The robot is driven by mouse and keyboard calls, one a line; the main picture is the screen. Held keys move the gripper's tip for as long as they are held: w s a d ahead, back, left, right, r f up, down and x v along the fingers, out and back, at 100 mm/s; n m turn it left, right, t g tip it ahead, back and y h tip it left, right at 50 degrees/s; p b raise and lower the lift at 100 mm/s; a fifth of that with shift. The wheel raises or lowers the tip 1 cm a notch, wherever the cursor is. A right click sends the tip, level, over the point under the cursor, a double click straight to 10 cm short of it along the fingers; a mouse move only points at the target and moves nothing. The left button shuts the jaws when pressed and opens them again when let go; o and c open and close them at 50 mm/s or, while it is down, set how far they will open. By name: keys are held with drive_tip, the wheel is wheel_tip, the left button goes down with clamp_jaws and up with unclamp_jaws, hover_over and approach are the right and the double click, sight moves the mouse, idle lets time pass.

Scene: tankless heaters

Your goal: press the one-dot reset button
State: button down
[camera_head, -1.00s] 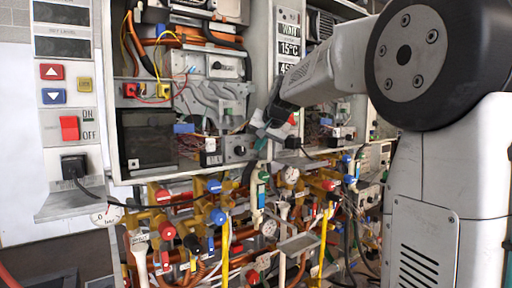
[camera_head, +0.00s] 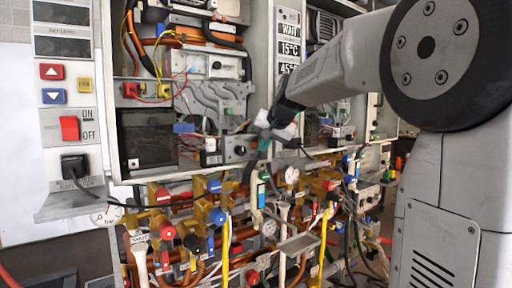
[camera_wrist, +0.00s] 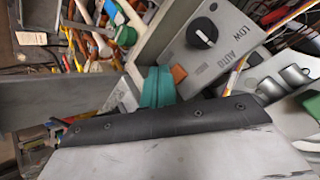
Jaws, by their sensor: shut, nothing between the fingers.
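My gripper (camera_head: 264,142) is shut and empty, with its teal fingertips at the lower middle of the open heater cabinet. In the wrist view the teal fingertips (camera_wrist: 158,87) are beside a grey control panel (camera_wrist: 222,32) with a black knob (camera_wrist: 202,33) marked LOW and AUTO. A small orange piece (camera_wrist: 178,73) shows right by the fingertips at the panel's lower edge. I cannot tell whether it is a button or whether the fingertips touch it. No one-dot mark can be made out in either view. The knob panel also shows in the head view (camera_head: 240,149), just left of the fingertips.
Valves and pipes (camera_head: 215,215) crowd the space below the cabinet. A side panel with a red rocker switch (camera_head: 69,128) and a plugged black cable (camera_head: 74,166) stands at the left. A second open heater (camera_head: 330,130) is behind my arm. Loose wires hang around the cabinet.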

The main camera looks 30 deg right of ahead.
drive_tip(key=s, duration=0.4)
drive_tip(key=shift+s, duration=0.4)
idle(0.5)
drive_tip(key=s+a+f+n+g, duration=0.2)
drive_tip(key=s+a+f, duration=0.4)
drive_tip(key=s, duration=0.5)
drive_tip(key=s+a+f+n+g, duration=0.3)
drive_tip(key=s+a+f, duration=0.3)
drive_tip(key=s, duration=0.5)
drive_tip(key=s+a+f+n+g, duration=0.2)
drive_tip(key=s+a+f+n, duration=0.1)
drive_tip(key=s+a+f, duration=0.3)
drive_tip(key=s+f, duration=0.2)
drive_tip(key=s, duration=0.2)
drive_tip(key=shift+s+a+g+y, duration=0.3)
drive_tip(key=shift+s+a, duration=0.05)
drive_tip(key=shift+s, duration=0.05)
drive_tip(key=shift+f, duration=0.1)
